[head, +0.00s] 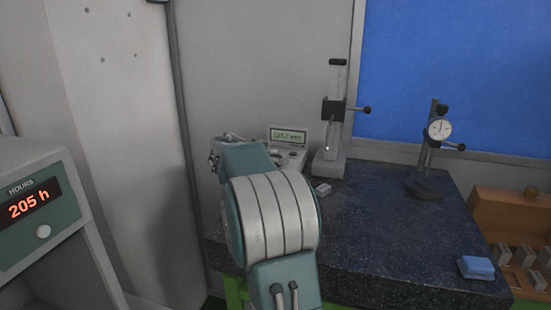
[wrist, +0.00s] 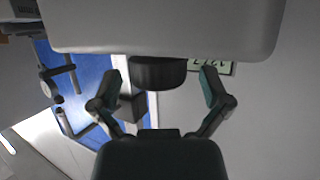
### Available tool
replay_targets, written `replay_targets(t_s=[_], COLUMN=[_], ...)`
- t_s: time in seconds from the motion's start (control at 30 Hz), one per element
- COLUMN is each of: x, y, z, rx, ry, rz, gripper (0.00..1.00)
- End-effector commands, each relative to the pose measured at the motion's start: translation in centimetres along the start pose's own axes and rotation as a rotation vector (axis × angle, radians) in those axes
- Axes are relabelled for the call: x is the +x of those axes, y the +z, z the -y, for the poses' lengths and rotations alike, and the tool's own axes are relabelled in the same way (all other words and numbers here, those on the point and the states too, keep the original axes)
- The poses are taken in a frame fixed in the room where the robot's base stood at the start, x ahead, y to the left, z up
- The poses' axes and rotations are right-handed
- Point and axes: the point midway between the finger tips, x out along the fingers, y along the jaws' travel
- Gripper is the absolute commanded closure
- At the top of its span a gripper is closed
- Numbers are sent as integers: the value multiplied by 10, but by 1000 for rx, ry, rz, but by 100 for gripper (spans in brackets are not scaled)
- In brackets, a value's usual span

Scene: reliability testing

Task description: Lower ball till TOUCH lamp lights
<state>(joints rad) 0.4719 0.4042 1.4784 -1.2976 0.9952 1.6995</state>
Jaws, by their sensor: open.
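The height stand (head: 333,125), with an upright column, a dark carriage and a side knob, stands at the back of the dark granite table. The readout box (head: 289,138) with a lit green display is just left of it, partly behind my arm. In the wrist view the display (wrist: 208,68) appears upside down at right. My gripper (wrist: 160,88) is open, its fingers wide apart. A dark rounded part (wrist: 158,72) shows between them; I cannot tell what it is or whether it is touched. In the head view my arm hides the gripper. I cannot make out the ball or TOUCH lamp.
A dial gauge on a stand (head: 437,135) stands right of the height stand. A small grey block (head: 322,188), a blue pad (head: 477,268) and a wooden rack (head: 507,215) are around. An hours cabinet (head: 40,215) reading 205 h is at left. The granite table's (head: 385,240) middle is clear.

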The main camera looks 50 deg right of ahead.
Motion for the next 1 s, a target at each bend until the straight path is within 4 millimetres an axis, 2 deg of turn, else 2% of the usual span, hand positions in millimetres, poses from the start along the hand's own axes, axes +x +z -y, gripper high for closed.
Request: replay_targets(t_s=[0.3, 0.33, 0.37, 0.4, 0.5, 1.0], x=[4, 4, 4, 4, 4, 4], y=[0, 0, 0, 0, 0, 0], z=[0, 0, 0, 0, 0, 0], rx=[-1, -1, -1, -1, -1, -30], ry=[0, 0, 0, 0, 0, -68], rz=[0, 0, 0, 0, 0, 0], gripper=[3, 12, 25, 43, 85, 85])
